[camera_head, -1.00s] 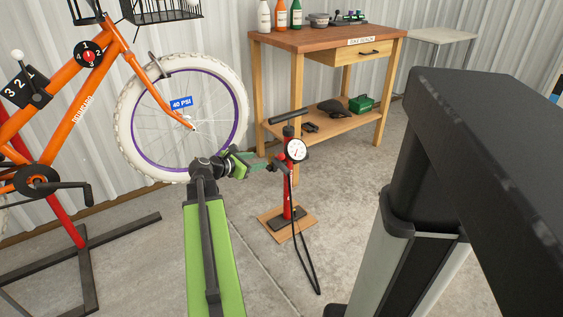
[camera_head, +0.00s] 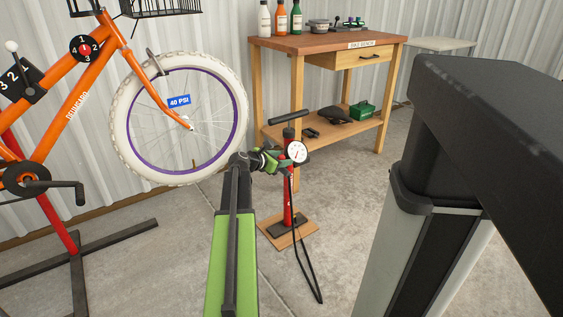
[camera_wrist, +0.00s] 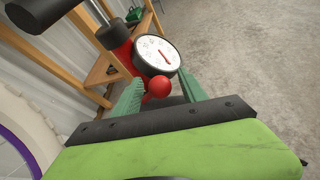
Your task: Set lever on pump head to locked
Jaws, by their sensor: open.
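The red floor pump (camera_head: 288,205) stands upright on a wooden board, with a round white gauge (camera_head: 296,152) and a black handle (camera_head: 289,116). My gripper (camera_head: 279,160) is at the pump just below and left of the gauge, partly overlapping it in the head view. In the wrist view my gripper (camera_wrist: 163,97) is open, with its green fingers on either side of a red ball-shaped knob (camera_wrist: 159,87). The gauge (camera_wrist: 156,55) and the red pump barrel (camera_wrist: 119,48) show just beyond. I cannot tell whether the fingers touch the knob. The pump head's lever is not clearly visible.
The orange bike (camera_head: 60,105) on its stand is at the left, its white tire (camera_head: 122,140) near my arm. A wooden workbench (camera_head: 340,42) stands behind the pump. A black hose (camera_head: 306,265) hangs to the floor. Concrete is clear around the pump.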

